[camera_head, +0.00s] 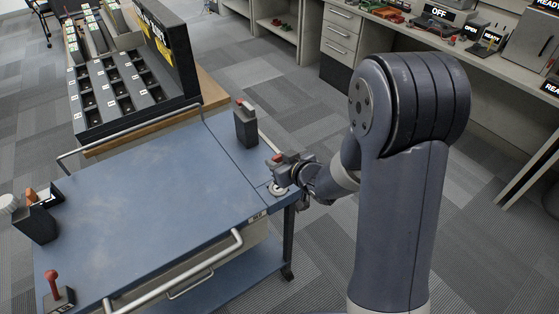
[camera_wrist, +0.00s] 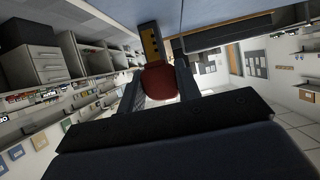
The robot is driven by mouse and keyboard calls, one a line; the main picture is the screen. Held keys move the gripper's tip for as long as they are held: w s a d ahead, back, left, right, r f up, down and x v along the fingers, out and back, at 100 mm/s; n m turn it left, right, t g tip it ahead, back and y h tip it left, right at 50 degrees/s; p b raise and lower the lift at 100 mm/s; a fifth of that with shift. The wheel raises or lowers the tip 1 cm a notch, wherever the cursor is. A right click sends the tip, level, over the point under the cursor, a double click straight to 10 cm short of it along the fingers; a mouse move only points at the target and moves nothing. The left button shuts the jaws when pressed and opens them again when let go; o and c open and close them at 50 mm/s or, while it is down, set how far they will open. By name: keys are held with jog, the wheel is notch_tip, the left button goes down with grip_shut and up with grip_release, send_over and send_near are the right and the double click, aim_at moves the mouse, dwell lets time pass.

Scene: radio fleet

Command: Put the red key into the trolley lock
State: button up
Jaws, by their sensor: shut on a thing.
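The blue-topped trolley (camera_head: 150,215) fills the left half of the head view. My gripper (camera_head: 287,165) is over its right corner and shut on the red key, whose red part (camera_head: 277,158) shows at the jaws. In the wrist view the rounded red key head (camera_wrist: 160,82) sits between the two fingers. A yellowish piece with dark spots (camera_wrist: 151,43) lies beyond it; I cannot tell whether it belongs to the key. A pale round fitting (camera_head: 277,189) on the trolley corner, just under the gripper, looks like the lock. Its opening is not clear.
A black holder with a red top (camera_head: 246,124) stands on the trolley close to the gripper. A red lever (camera_head: 52,276) and a dark bin (camera_head: 37,220) are at the left. A black compartment rack (camera_head: 120,88) stands behind. The middle of the trolley top is clear.

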jog(key=shift+f, duration=0.15)
notch_tip(320, 180, down, 6)
jog(key=b, duration=0.5)
jog(key=shift+r+b, duration=0.2)
jog(key=shift+b, duration=0.1)
jog(key=shift+f+b, duration=1.9)
jog(key=shift+b, duration=0.1)
dwell(1.2)
jog(key=o, duration=1)
jog(key=shift+o, duration=0.2)
jog(key=shift+s, duration=0.1)
jog(key=p+v, duration=0.1)
jog(key=v, duration=0.9)
jog(key=shift+s+d+r, duration=0.15)
jog(key=shift+s, duration=0.15)
jog(key=shift+w, duration=0.1)
